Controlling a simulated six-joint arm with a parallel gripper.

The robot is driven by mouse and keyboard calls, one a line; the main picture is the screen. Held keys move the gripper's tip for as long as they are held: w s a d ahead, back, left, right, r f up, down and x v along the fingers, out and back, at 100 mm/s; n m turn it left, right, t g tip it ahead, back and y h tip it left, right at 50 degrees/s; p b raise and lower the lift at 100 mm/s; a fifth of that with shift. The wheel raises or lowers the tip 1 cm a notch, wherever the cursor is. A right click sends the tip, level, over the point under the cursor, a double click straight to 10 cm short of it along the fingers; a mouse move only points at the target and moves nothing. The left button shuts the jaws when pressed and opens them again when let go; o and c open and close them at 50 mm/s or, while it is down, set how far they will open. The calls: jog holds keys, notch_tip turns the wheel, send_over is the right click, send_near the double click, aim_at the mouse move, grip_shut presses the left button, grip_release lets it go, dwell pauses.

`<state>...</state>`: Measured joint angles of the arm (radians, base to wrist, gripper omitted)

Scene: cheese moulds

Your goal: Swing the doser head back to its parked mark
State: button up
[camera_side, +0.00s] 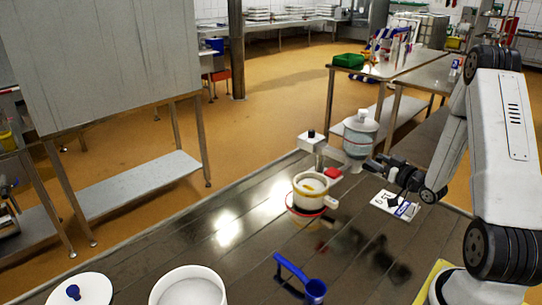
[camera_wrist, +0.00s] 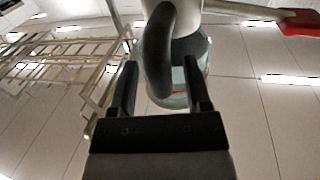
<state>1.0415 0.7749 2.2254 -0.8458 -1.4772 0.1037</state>
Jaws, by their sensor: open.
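The doser stands at the far side of the dark table, with a clear, white-topped vessel (camera_side: 360,137). A pale arm with a red tip (camera_side: 333,173) reaches toward the white mould. In the wrist view the pale arm (camera_wrist: 245,9) and its red tip (camera_wrist: 300,22) lie at upper right. My gripper (camera_side: 374,163) is beside the vessel. Its two fingers (camera_wrist: 160,88) are apart, with a black curved handle (camera_wrist: 158,50) between them and the vessel (camera_wrist: 188,62) behind. I cannot tell whether a finger touches the handle. No parked mark can be made out.
A white mould (camera_side: 310,186) with yellowish contents stands near the red tip. A white card (camera_side: 397,206) with dark and blue items lies right of it. A blue ladle (camera_side: 297,272), a white tub (camera_side: 188,288) and a lid (camera_side: 80,290) are in front. The left-middle table is clear.

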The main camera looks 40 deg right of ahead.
jog(key=shift+w+a+m+g+h, duration=2.2)
jog(key=shift+w+a+h, duration=0.95)
jog(key=shift+a, duration=1.7)
jog(key=shift+w+a+m+g+h, duration=1.8)
jog(key=shift+w+a+m+h, duration=1.3)
jog(key=shift+a, duration=1.7)
jog(key=a+n+t+y, duration=0.1)
jog(key=a+n+y, duration=0.2)
jog(key=a+y, duration=0.2)
jog(key=shift+s+a, duration=0.3)
jog(key=shift+a, duration=1.05)
jog(key=shift+f, duration=0.15)
